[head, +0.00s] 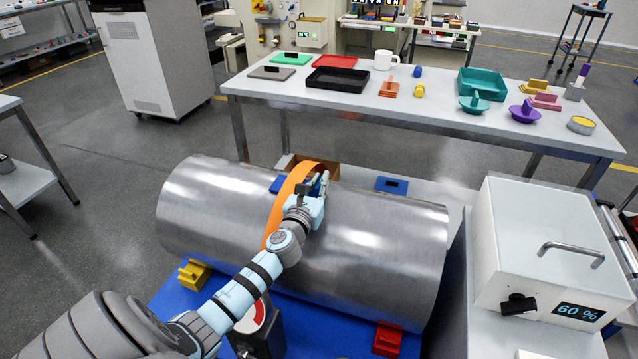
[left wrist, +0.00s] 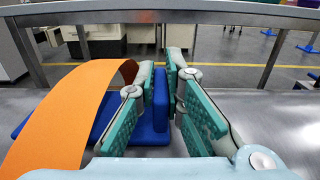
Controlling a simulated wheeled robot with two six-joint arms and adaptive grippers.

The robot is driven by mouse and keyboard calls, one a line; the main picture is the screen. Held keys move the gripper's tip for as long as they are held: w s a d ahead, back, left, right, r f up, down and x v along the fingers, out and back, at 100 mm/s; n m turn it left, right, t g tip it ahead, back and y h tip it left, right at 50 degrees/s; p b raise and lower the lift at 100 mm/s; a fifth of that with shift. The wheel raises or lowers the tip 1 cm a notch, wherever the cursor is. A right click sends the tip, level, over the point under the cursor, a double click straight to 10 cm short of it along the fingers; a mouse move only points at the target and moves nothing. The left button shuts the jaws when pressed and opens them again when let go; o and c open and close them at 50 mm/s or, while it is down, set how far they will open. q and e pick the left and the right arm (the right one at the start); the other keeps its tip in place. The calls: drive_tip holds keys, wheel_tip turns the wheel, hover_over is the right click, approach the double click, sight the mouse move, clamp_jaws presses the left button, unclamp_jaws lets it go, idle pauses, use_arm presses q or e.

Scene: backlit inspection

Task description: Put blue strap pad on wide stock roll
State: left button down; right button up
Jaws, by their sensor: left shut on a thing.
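The wide stock roll (head: 375,235) is a big grey metal cylinder lying on its side. An orange strap (head: 287,200) curves over its top; it also shows in the left wrist view (left wrist: 75,115). My left gripper (head: 318,190) is at the top of the roll, just right of the strap. In the left wrist view the left gripper (left wrist: 165,95) is shut on the upright blue fin of the blue strap pad (left wrist: 160,100). Blue also shows left of the strap in the head view (head: 277,184). Whether the pad touches the roll is unclear. My right gripper is out of view.
A yellow chock (head: 194,274) and a red chock (head: 387,340) sit by the roll on a blue base (head: 165,300). Another blue piece (head: 392,185) lies behind the roll. A white box (head: 535,250) stands right. A table (head: 440,115) with trays stands behind.

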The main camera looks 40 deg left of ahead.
use_arm(q)
drive_tip(key=c, duration=1.7)
unclamp_jaws()
drive_tip(key=shift+r+p, duration=0.35)
drive_tip(key=p+v, duration=0.1)
drive_tip(key=v, duration=1.1)
drive_tip(key=shift+f, duration=0.1)
